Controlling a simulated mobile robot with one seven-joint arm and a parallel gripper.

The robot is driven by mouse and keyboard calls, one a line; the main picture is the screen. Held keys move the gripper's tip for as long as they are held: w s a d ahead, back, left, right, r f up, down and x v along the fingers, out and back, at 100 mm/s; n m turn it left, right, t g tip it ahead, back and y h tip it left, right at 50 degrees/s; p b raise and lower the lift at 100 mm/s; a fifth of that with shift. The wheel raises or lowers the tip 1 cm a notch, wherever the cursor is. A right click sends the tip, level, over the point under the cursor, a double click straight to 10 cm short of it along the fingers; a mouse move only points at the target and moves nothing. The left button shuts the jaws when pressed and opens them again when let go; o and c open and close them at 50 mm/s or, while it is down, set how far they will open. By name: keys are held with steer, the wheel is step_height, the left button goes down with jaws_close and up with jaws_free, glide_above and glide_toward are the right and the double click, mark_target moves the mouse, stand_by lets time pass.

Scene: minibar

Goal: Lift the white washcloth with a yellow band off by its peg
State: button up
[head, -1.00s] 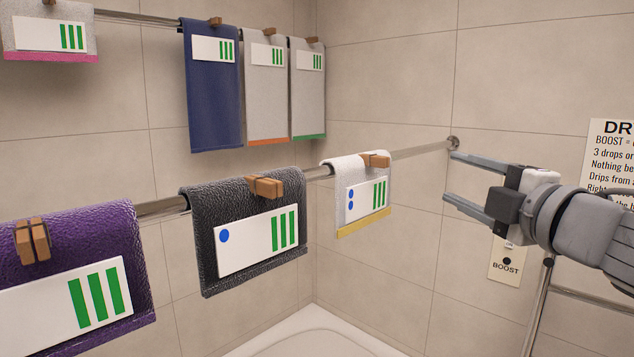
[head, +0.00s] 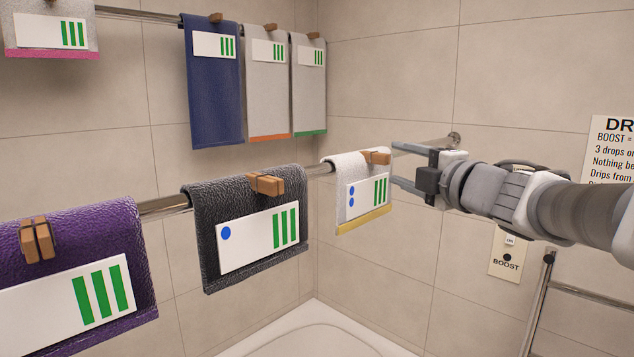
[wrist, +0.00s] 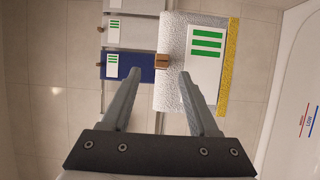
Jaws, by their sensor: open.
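The white washcloth with a yellow band (head: 349,169) hangs over the right part of the lower rail in the head view. It bears a white card with two blue dots and green bars. Its wooden peg (head: 377,157) clips it at the top. My gripper (head: 393,164) is open and empty, just right of the peg, its fingers pointing left toward it. In the wrist view the washcloth (wrist: 175,95) and its peg (wrist: 162,61) lie ahead, the peg beyond the fingertips and roughly between their lines.
A dark grey cloth (head: 205,225) and a purple cloth (head: 85,235) hang further left on the same rail (head: 165,207). An upper rail holds a blue cloth (head: 213,110) and several light ones. A white tub (head: 315,335) is below. A BOOST switch (head: 507,258) is on the right wall.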

mark_target(386, 160)
steer(key=x, duration=0.5)
steer(key=shift+d+f, duration=0.15)
jaws_close()
stand_by(1.3)
